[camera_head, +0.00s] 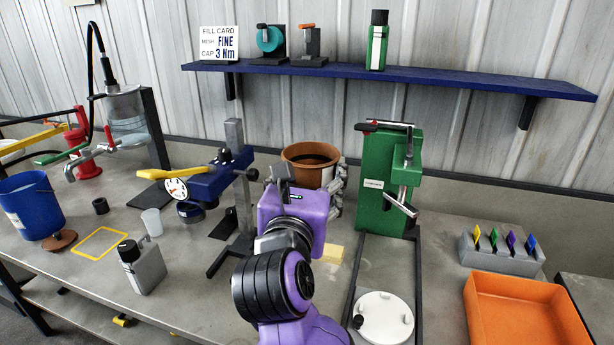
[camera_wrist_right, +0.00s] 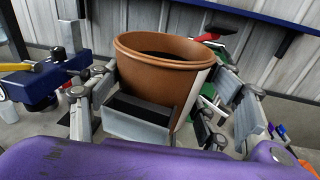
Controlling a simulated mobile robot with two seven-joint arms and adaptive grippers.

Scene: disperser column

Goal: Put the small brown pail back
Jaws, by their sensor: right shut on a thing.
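The small brown pail (camera_head: 312,152) is near the back of the bench in the head view, behind my purple right arm. It is upright, with its open dark mouth facing up and a pale label on its side. In the right wrist view the pail (camera_wrist_right: 165,70) fills the space between the fingers of my right gripper (camera_wrist_right: 165,112), which is shut on it. In the head view part of my right gripper (camera_head: 330,190) shows beside the pail's right side. The pail's bottom is hidden, so I cannot tell whether it touches the bench. My left gripper is not in view.
A green press (camera_head: 385,180) stands close right of the pail, a blue clamp stand with a gauge (camera_head: 205,183) to its left. A blue shelf (camera_head: 450,82) runs above. A blue bucket (camera_head: 30,205) is far left; an orange tray (camera_head: 525,312) and white round plate (camera_head: 384,318) are at right.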

